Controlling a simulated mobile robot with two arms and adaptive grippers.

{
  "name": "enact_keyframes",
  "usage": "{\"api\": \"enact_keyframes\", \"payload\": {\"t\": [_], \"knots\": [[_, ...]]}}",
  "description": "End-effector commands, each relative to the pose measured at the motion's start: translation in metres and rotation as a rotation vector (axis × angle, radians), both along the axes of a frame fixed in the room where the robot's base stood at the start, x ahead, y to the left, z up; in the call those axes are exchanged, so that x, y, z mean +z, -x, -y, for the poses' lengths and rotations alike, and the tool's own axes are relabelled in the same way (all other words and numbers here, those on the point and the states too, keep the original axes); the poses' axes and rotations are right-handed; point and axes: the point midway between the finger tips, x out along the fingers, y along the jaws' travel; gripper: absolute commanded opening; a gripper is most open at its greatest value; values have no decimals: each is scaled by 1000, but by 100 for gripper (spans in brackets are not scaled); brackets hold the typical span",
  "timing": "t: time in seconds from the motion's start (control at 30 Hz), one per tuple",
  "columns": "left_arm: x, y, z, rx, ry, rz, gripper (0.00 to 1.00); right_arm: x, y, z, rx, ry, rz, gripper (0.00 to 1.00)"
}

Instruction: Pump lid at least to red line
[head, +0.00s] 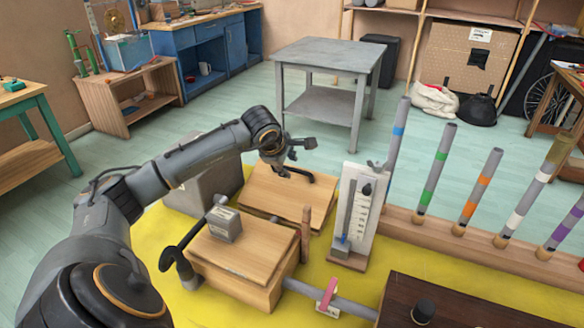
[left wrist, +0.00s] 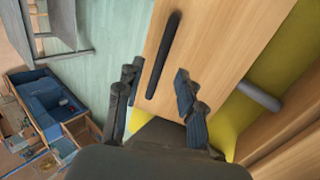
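A light wooden lid-like board (head: 290,197) lies tilted behind a wooden box (head: 235,265) on the yellow surface. A dark bar handle (left wrist: 163,55) is on the board; part of it shows in the head view (head: 318,178). My left gripper (head: 299,157) is just above the board. In the left wrist view my left gripper (left wrist: 158,72) is open, with the handle between its spread fingers; I cannot tell whether they touch it. A white gauge board (head: 368,222) with scale marks stands upright to the right. I cannot make out a red line on it. My right gripper is not in view.
A small grey block (head: 225,224) sits on the wooden box, with a dark curved lever at its left. A grey pipe (head: 352,307) with a pink clip (head: 328,294) runs right. Several banded tubes stand in a wooden rail (head: 465,247). A grey table (head: 325,55) stands behind.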

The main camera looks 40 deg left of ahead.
Motion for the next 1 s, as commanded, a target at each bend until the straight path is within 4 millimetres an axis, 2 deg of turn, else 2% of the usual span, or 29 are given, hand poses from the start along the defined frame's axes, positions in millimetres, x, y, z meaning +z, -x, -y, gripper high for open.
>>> {"api": "enact_keyframes", "payload": {"t": [0.1, 0.3, 0.7, 0.9, 1.0], "knots": [[-17, -12, -3, 1, 4, -1, 38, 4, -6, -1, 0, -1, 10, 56], [-35, -24, -7, 0, 3, 1, 38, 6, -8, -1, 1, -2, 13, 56], [-41, -28, -9, 0, 0, 1, 38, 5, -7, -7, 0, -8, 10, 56], [-40, -28, -9, 0, 0, 1, 0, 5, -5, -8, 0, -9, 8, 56], [-40, -28, -9, 0, 0, 1, 0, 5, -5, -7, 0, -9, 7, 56]]}}
